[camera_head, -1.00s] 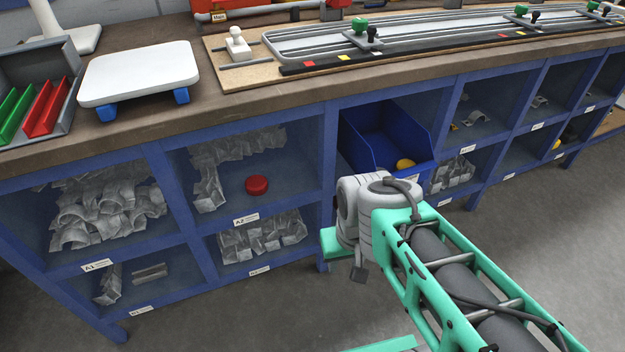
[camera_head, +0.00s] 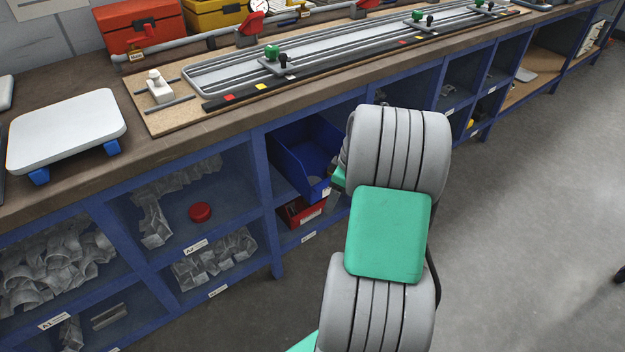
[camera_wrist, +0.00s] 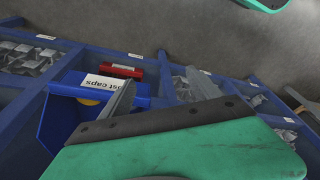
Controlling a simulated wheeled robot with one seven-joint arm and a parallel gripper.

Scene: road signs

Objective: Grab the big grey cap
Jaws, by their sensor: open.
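A blue bin (camera_head: 305,155) sits in an upper compartment of the blue shelving. In the wrist view the blue bin (camera_wrist: 62,118) carries a white label ending in "ist caps", and a yellow thing (camera_wrist: 88,101) shows partly inside it. My gripper (camera_wrist: 165,90) is open, its two grey fingers apart in front of the bin and shelf, with nothing seen between them. My arm hides most of the gripper and the bin's right side in the head view.
A red bin (camera_head: 300,212) sits below the blue bin. A red round cap (camera_head: 200,212) lies in the compartment to the left, beside clear-wrapped parts. Shelf dividers and the worktop edge (camera_head: 240,115) surround the bin.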

